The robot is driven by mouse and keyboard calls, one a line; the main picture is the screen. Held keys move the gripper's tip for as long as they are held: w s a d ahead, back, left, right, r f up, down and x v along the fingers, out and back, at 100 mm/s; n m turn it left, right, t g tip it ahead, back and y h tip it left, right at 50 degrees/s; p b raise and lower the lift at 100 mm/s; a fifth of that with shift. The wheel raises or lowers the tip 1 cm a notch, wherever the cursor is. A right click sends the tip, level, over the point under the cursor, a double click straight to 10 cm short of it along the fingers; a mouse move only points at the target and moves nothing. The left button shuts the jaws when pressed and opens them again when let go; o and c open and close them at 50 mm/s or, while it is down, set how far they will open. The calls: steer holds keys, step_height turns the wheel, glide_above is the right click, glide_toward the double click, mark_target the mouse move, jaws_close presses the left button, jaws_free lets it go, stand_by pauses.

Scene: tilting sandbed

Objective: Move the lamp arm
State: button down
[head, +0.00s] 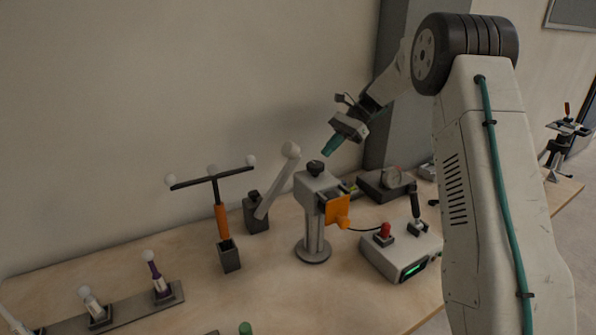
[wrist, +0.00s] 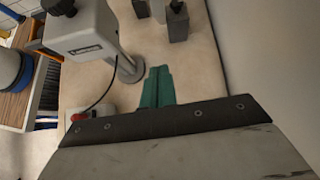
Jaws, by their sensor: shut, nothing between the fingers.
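The likely lamp arm is a pale grey bar (head: 277,184) with a white ball at its upper end. It leans up to the right from a dark block (head: 255,213) on the bench. My gripper (head: 331,147) has teal fingers that are shut and empty, in the air to the right of the ball and a little above the grey stand's knob. A gap shows between fingers and bar. In the wrist view the shut fingers (wrist: 157,84) point toward the bench; I cannot clearly make out the bar there.
A grey stand (head: 317,187) with a black knob and orange plate (head: 338,210) stands just below my gripper. A control box (head: 400,252) with a red button is right of it. A T-shaped rod (head: 214,180) and a rail (head: 135,308) of ball-topped pegs are left. A wall is behind.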

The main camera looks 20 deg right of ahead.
mark_target(288, 175)
steer(key=a+f, duration=0.5)
steer(key=a, duration=0.5)
steer(key=shift+s+m, duration=0.3)
steer(key=shift+s, duration=0.15)
steer(key=shift+f, duration=0.1)
steer(key=shift+s+a+r+h, duration=0.15)
steer(key=shift+a+r+h, duration=0.45)
steer(key=shift+a+r, duration=0.2)
steer(key=shift+f, duration=0.1)
steer(key=shift+d, duration=0.15)
